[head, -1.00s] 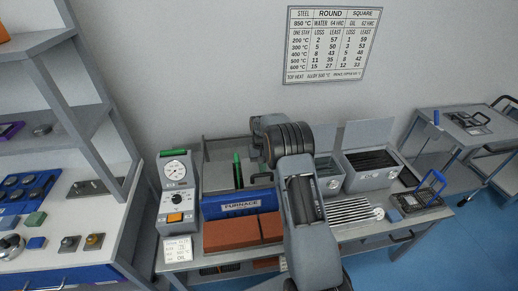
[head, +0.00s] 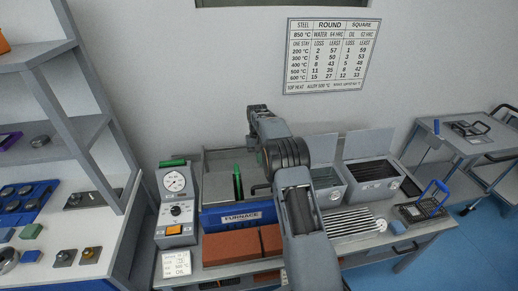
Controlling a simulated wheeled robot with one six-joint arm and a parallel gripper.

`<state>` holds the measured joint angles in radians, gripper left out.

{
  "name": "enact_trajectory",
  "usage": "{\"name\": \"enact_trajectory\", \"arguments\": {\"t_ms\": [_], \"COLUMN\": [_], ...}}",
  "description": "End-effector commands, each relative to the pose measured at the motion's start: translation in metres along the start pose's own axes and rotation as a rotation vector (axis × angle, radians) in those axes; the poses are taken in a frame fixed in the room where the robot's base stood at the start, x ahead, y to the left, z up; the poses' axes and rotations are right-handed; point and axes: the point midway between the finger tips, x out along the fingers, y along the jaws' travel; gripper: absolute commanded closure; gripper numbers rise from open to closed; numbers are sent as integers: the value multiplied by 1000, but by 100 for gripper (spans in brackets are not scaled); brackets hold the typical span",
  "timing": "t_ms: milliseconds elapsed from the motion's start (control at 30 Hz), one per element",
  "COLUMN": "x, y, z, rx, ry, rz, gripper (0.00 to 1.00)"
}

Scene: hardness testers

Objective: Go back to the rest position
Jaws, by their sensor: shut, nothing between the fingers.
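My arm rises from the bottom centre of the head view and bends over the bench. My gripper is not in view; the arm's own links hide the area behind them. The blue-fronted furnace (head: 240,219) stands on the bench to the left of the arm, partly covered by it. Its top area is open, with a green upright piece (head: 237,183) beside it.
Left of the furnace stands a grey dial unit (head: 175,205). Two open-lidded tanks (head: 372,180), a ribbed rack (head: 352,222) and a blue-handled basket (head: 424,207) lie right of my arm. Shelving (head: 90,130) is at left, a trolley (head: 460,140) at right. Blue floor shows at right.

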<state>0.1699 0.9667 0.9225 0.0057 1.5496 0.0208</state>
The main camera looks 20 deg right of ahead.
Motion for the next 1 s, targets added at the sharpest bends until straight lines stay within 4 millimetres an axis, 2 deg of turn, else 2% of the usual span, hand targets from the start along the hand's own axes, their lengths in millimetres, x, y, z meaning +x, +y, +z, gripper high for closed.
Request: {"name": "enact_trajectory", "arguments": {"t_ms": [200,533,633,733,800,867,1000], "x": [-31,-45,-40,-6,2,1,-12], "y": [0,0,0,0,0,-2,-11], "z": [-1,-1,-10,-11,-2,11,58], "rx": [1,0,-2,-5,-9,-15,-39], "ry": [1,4,45,29,40,62,136], "rz": [0,0,-1,1,2,4,9], "gripper": [100,100,100,100,100,100,100]}}
